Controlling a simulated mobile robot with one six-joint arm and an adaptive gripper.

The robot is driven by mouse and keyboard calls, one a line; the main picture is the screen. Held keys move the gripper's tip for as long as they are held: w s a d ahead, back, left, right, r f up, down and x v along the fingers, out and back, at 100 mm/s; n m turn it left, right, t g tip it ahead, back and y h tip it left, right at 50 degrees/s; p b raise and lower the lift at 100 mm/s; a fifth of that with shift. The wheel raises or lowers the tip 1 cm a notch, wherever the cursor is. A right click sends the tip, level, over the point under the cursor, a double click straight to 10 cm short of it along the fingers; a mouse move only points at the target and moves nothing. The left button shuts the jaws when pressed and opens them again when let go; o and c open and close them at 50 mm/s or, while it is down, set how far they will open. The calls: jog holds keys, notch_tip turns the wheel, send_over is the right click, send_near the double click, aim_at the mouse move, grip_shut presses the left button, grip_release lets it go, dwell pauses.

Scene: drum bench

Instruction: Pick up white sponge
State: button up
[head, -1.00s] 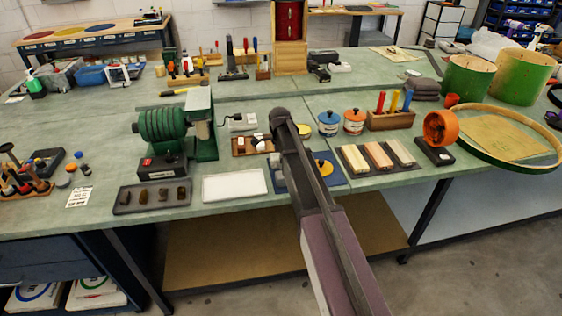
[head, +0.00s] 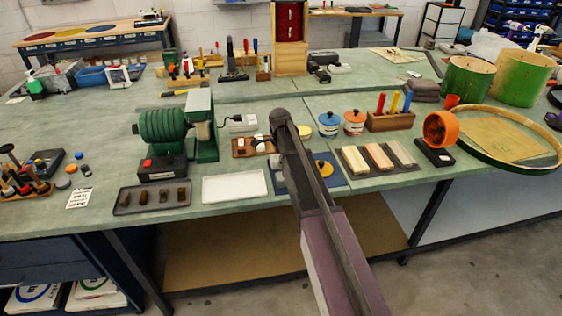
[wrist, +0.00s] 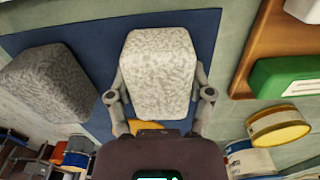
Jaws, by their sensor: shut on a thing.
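The white sponge (wrist: 157,72) is a pale, speckled block between the two fingers of my gripper (wrist: 160,98) in the wrist view. The fingers press on its two sides, so my gripper is shut on it. It is over a dark blue mat (wrist: 95,30); I cannot tell whether it touches the mat. A grey speckled sponge (wrist: 45,85) is to its left, apart from it. Part of a yellow-orange thing (wrist: 147,126) shows below the white sponge. In the head view my arm hides the gripper and part of the blue mat (head: 336,177).
In the wrist view, a wooden tray (wrist: 247,60) with a green block (wrist: 285,78) is at right, near a yellow tin (wrist: 278,126). In the head view, a white tray (head: 234,187) is left of the mat and bars on a tray (head: 378,158) are right.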

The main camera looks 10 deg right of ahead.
jog(key=shift+r, duration=0.2)
notch_tip(320, 180, up, 10)
jog(key=p, duration=0.9)
jog(key=shift+f+p, duration=0.2)
jog(key=shift+p, duration=0.2)
jog(key=shift+s, duration=0.1)
